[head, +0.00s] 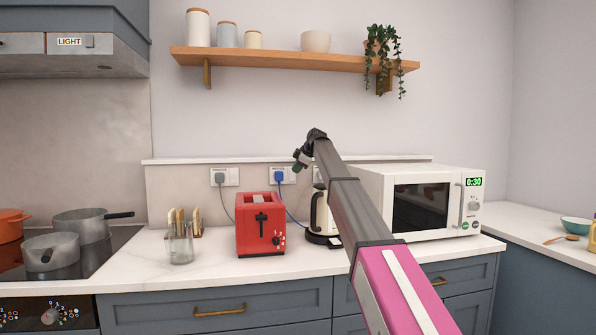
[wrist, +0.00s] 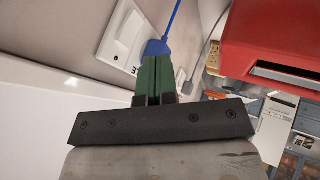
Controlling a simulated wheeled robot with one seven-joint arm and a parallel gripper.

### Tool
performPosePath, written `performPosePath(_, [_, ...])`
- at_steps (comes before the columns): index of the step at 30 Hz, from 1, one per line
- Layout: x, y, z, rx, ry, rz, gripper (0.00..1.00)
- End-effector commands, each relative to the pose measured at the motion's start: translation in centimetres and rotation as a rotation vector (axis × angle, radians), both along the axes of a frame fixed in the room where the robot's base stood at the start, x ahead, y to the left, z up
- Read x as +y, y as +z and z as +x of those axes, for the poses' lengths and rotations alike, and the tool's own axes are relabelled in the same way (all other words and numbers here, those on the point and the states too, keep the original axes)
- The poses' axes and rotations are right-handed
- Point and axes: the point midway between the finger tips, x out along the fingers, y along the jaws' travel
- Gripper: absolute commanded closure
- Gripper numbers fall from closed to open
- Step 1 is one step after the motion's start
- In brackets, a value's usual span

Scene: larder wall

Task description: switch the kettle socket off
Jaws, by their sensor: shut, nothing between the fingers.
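A white wall socket with a blue plug (head: 279,176) is in the middle of the backsplash in the head view. The plug's blue cable runs down towards the cream kettle (head: 320,215), which is partly hidden behind my arm. My gripper (head: 299,161) is just right of and above this socket, its green fingers shut and empty. In the wrist view the socket plate (wrist: 122,32) is tilted at upper left. The shut fingers (wrist: 152,72) point at it, their tips overlapping the blue plug (wrist: 156,46). I cannot tell whether they touch, or the switch position.
Another socket (head: 231,177) with a grey plug is to the left. The red toaster (head: 260,225) stands below; the microwave (head: 425,203) is right. A shelf (head: 290,58) runs above.

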Motion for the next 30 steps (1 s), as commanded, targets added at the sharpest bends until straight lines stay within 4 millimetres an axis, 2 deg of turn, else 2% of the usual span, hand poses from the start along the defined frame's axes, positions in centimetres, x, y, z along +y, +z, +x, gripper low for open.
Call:
performPosePath(1, [-0.7,1.3,0.1,-0.004,-0.003,0.000,1.00])
performPosePath(6, [-2.4,4.5,-0.4,-0.004,-0.003,0.001,1.00])
performPosePath(12, [-4.0,7.5,-1.0,-0.003,-0.002,0.000,1.00])
performPosePath(18, [-4.5,8.4,-1.3,0.000,-0.002,0.000,1.00])
performPosePath(30, [-4.5,8.4,-1.3,-0.002,-0.001,0.000,1.00])
